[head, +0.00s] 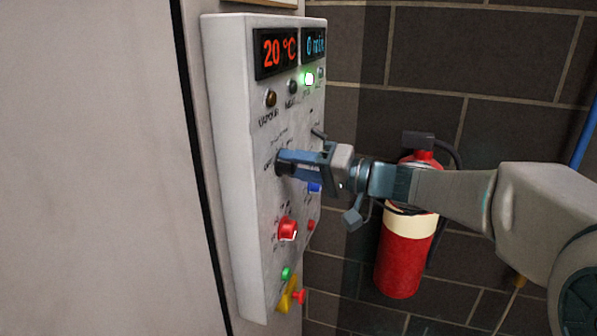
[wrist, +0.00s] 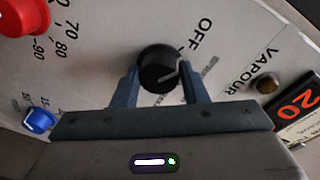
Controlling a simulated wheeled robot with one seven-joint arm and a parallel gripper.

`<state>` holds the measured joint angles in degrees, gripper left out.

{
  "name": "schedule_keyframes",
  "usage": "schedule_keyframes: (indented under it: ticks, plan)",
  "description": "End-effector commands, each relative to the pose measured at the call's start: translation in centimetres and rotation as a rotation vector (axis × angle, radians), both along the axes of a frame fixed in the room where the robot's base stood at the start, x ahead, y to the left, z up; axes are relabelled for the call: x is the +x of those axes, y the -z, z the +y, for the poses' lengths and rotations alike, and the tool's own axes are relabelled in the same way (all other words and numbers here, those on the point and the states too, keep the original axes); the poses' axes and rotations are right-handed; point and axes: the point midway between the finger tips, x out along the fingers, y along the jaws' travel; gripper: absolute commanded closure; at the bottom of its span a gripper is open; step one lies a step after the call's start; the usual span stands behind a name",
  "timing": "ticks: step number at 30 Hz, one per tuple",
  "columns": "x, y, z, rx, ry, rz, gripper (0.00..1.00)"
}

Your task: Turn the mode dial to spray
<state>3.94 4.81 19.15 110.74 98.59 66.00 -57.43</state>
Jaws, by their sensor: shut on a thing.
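The mode dial (wrist: 160,68) is a round black knob with a pale pointer line on the grey control panel (head: 230,150). In the wrist view the word OFF (wrist: 203,32) is printed beside it, and the pointer line lies close to that side. Other labels around the dial are too blurred to read or hidden by my finger. My gripper (wrist: 160,88) is shut on the dial, one finger on each side of it. In the head view my gripper (head: 284,163) reaches the panel from the right and covers most of the dial.
A red knob (head: 288,229), a blue knob (wrist: 39,119) and a yellow lever (head: 287,295) are on the same panel. The displays (head: 275,52) read 20 °C and 0 min. A green lamp (head: 309,79) is lit. A red fire extinguisher (head: 404,255) hangs behind my arm.

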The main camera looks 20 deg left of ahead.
Motion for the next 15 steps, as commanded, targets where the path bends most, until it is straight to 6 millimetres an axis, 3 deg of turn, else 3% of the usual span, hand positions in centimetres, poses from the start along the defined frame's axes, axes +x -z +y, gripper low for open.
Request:
schedule_keyframes:
  ticks: [15]
  plan:
    - [0.08,-0.02,-0.01,0.030,0.001,0.395,0.83]
